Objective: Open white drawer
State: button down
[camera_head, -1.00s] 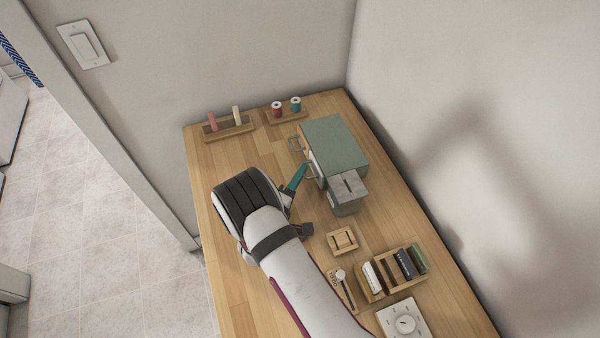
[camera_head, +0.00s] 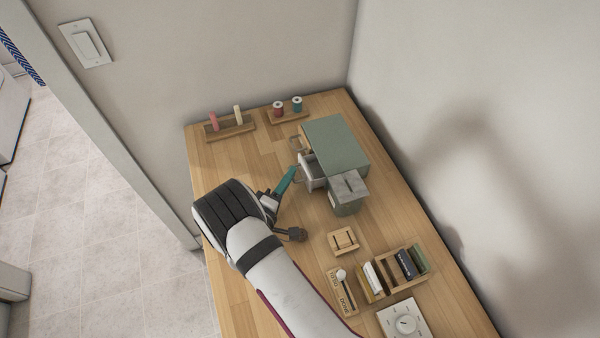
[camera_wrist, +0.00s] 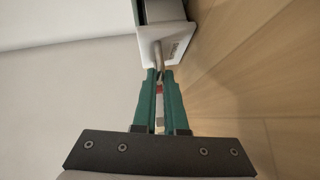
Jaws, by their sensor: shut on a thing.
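The white drawer (camera_head: 312,171) is in the green cabinet (camera_head: 338,143) and stands partly pulled out, with its dark inside showing from above. In the wrist view the drawer's white front (camera_wrist: 164,44) is ahead of the fingers, with its metal handle sticking out toward me. My gripper (camera_head: 290,178) has teal fingers, which also show in the wrist view (camera_wrist: 160,76). Its fingertips are shut on the drawer handle (camera_wrist: 158,55). The fingers hide part of the handle in the head view.
Another handle (camera_head: 297,142) is on the cabinet's far side. Wooden holders with spools (camera_head: 288,111) and a card rack (camera_head: 395,272) sit on the table.

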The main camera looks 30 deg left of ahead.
jog(key=s+a, duration=0.3)
jog(key=c, duration=1)
grip_release()
jog(key=s, duration=0.5)
jog(key=s+r, duration=0.1)
jog(key=s, duration=0.4)
jog(key=s+r, duration=0.1)
jog(key=s, duration=0.4)
jog(key=shift+s+r, duration=0.2)
jog(key=shift+s, duration=0.15)
